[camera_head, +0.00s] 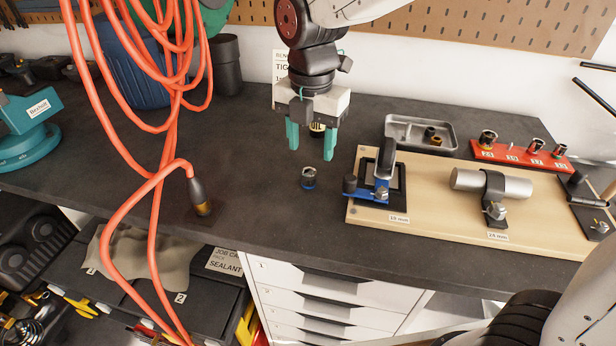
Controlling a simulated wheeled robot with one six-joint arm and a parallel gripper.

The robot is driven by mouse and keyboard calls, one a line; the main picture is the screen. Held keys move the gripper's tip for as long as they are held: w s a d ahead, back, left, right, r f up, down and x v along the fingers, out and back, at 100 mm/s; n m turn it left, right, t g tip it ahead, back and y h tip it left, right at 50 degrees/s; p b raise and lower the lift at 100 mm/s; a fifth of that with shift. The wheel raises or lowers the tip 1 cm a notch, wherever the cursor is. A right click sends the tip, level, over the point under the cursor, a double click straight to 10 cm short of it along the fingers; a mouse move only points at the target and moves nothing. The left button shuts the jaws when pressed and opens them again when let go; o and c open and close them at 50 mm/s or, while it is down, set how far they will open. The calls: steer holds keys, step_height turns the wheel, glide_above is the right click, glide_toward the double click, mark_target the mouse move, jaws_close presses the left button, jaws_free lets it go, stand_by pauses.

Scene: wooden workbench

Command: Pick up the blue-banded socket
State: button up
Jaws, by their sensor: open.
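The blue-banded socket (309,177) stands on the dark bench top, left of the wooden board. It is a small metal cylinder with a blue ring at its base. My gripper (311,153) points down with its two teal fingers apart and nothing between them that I can make out. In the picture the fingertips are just above the socket, and they look apart from it. Their exact height over the bench is hard to tell from this one view.
A wooden board (440,223) with clamps stands right of the socket. Behind it are a grey metal tray (405,122) and a red socket rail (520,157). Orange cable (153,185) hangs at left.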

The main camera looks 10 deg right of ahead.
mark_target(309, 172)
steer(key=f, duration=0.7)
steer(key=shift+w+a+f, duration=0.1)
steer(key=shift+a+f, duration=0.1)
steer(key=shift+f, duration=0.2)
steer(key=c, duration=1.1)
